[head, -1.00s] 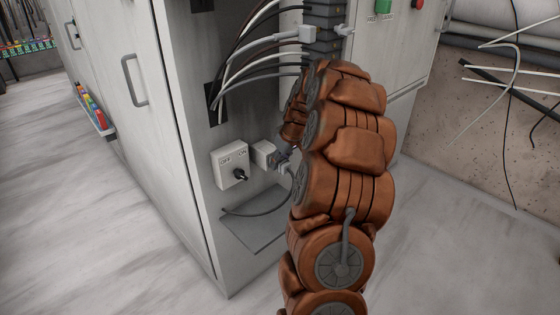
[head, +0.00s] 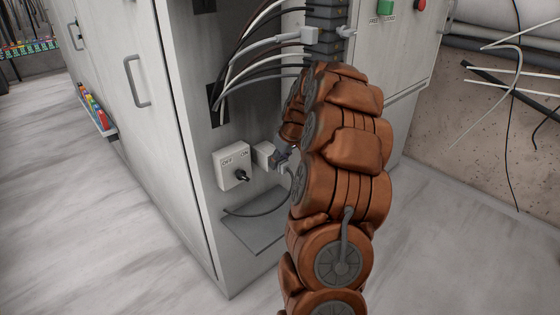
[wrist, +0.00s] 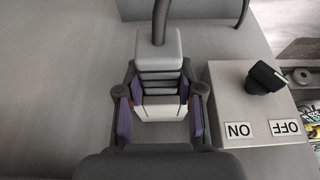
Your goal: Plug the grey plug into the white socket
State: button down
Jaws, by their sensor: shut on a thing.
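The white socket (head: 263,153) is a small block on the cabinet wall, right of the switch box. In the wrist view a white block, likely the socket (wrist: 160,111), shows between the finger ends. The grey plug (wrist: 158,47) has a ridged neck, and its grey cable leaves the top of the picture. My gripper (wrist: 160,101) is shut on the plug, one dark finger with a purple pad on each side. In the head view my gripper (head: 283,160) is beside the socket, partly hidden by my arm. The plug lines up with the white block; I cannot tell how deep it sits.
A white switch box (head: 232,166) marked OFF and ON, with a black knob, stands close beside the socket. A grey cable (head: 252,212) lies over a small ledge below. Several black and white cables (head: 262,75) arch above.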

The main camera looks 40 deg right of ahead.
jog(key=c, duration=0.7)
grip_release()
jog(key=shift+o, duration=0.2)
jog(key=shift+s+f+b, duration=0.1)
jog(key=shift+s+b, duration=0.35)
jog(key=shift+s, duration=0.65)
jog(key=s+b, duration=0.3)
jog(key=s, duration=0.4)
jog(key=shift+s, duration=0.4)
jog(key=shift+a+r, duration=0.1)
jog(key=shift+r, duration=0.1)
jog(key=v, duration=1.1)
jog(key=shift+r, duration=0.4)
